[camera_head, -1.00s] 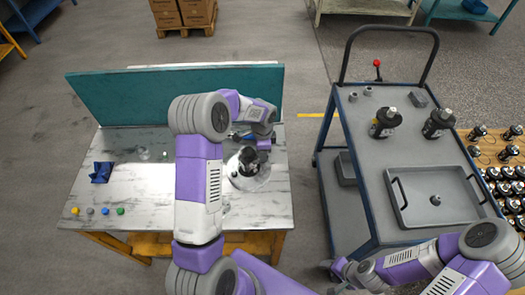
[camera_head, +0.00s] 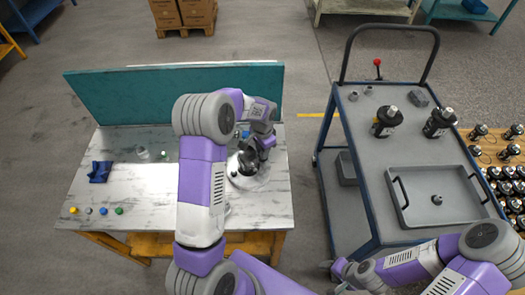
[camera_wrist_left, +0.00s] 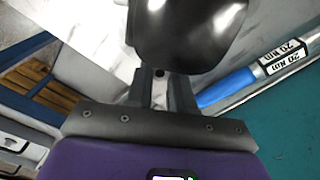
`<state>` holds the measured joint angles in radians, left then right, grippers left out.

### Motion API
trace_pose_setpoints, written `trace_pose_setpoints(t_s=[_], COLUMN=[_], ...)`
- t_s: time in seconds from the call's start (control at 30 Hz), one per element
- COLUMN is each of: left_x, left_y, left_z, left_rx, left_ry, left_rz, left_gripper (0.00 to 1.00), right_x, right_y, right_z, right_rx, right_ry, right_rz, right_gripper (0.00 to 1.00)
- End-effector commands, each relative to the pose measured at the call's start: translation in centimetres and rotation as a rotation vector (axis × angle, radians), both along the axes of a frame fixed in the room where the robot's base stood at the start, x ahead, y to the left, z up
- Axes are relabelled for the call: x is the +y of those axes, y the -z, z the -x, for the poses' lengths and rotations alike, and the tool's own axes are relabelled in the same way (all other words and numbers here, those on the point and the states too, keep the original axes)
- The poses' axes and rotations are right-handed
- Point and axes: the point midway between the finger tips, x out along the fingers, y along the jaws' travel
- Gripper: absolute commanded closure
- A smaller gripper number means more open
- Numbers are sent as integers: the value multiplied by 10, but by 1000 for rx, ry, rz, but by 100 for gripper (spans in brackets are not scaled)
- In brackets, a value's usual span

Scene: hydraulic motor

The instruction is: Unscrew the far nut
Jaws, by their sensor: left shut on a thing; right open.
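The dark hydraulic motor (camera_head: 247,158) stands on a round silver base (camera_head: 246,182) on the right part of the workbench. Its smooth dark body (camera_wrist_left: 190,30) fills the top of the left wrist view. My left gripper (camera_head: 258,152) is at the motor's far right side. In the left wrist view, my left gripper's (camera_wrist_left: 162,75) two fingers are close together at the motor body, shut on a small dark piece, which looks like the far nut; it is mostly hidden. My right gripper (camera_head: 345,274) is open and empty, low beside the cart, away from the bench.
A wrench with a blue handle (camera_wrist_left: 226,88) lies behind the motor by the teal back panel (camera_head: 170,95).

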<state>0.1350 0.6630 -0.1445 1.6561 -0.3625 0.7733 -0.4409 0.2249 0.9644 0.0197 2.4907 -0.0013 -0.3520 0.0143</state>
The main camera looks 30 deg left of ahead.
Motion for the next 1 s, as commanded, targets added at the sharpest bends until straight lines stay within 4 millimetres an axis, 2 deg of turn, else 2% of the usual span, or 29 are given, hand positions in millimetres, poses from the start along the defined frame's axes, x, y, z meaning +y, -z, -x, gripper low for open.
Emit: trace_pose_setpoints(t_s=[0.3,0.6,0.87,1.0], left_x=[0,0,0,0], left_y=[0,-1,-2,-9], left_z=[0,0,0,0], left_rx=[1,2,1,0], left_ry=[-28,-361,-353,-352], left_rz=[0,-1,1,0], left_gripper=[100,100,100,100], right_x=[0,0,0,0], right_y=[0,3,1,-4], right_z=[0,0,0,0], right_rx=[0,0,0,0], right_ry=[0,0,0,0], right_rz=[0,0,0,0], right_gripper=[45,45,45,45])
